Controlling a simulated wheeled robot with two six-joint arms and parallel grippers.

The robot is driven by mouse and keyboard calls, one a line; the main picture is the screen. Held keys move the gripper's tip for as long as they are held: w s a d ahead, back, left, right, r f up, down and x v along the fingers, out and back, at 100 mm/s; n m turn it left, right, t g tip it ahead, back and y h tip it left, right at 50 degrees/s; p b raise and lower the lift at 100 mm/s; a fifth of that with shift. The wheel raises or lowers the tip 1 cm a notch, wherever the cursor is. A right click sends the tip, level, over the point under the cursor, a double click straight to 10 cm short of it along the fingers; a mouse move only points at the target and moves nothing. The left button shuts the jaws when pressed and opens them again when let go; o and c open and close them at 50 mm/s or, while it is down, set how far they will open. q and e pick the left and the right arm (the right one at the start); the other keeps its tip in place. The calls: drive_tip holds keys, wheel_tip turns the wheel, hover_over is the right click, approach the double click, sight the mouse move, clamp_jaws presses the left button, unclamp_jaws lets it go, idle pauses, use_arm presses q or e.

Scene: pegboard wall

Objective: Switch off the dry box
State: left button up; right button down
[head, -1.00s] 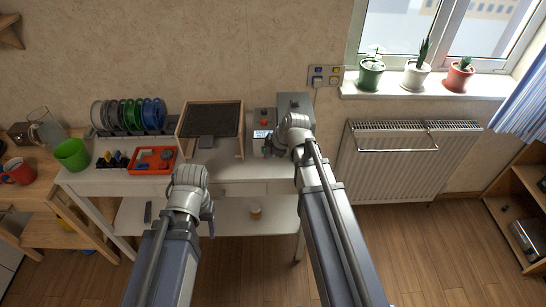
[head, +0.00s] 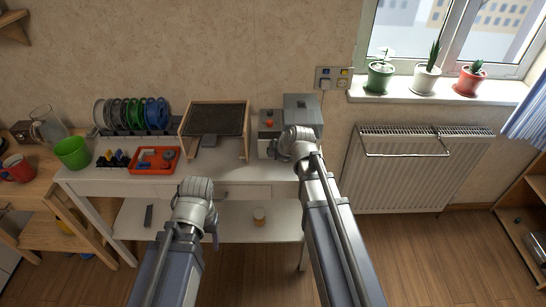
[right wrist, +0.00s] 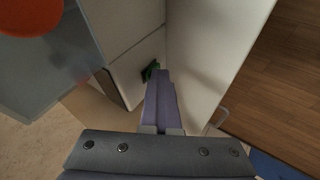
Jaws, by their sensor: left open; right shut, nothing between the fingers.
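What looks like the dry box is a grey box (head: 303,106) at the right end of the white table, with a light control block (head: 269,130) at its left bearing orange-red knobs or buttons. No lit display shows on the block. My right gripper is in front of it, its fingers hidden behind my wrist in the head view. In the right wrist view my right gripper (right wrist: 158,78) is shut and empty, close to pale panels and a small green part (right wrist: 149,70); contact cannot be told. My left gripper (head: 212,222) is low before the table, away from the box.
On the white table (head: 235,173) are a dark-topped wooden frame (head: 216,119), an orange tray (head: 155,160), several spools (head: 132,115) and a green cup (head: 73,153). A radiator (head: 400,175) stands right; plants line the sill (head: 440,93).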

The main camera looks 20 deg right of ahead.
drive_tip(key=shift+f, duration=0.35)
use_arm(q)
drive_tip(key=shift+f, duration=0.25)
use_arm(e)
drive_tip(key=shift+w+r, duration=0.2)
drive_tip(key=shift+w, duration=0.05)
use_arm(q)
drive_tip(key=shift+w, duration=0.1)
use_arm(e)
drive_tip(key=shift+r, duration=0.1)
drive_tip(key=shift+w+d+r+p, duration=0.1)
drive_tip(key=shift+r+p, duration=0.6)
drive_tip(key=shift+p, duration=0.25)
use_arm(q)
drive_tip(key=shift+r, duration=0.8)
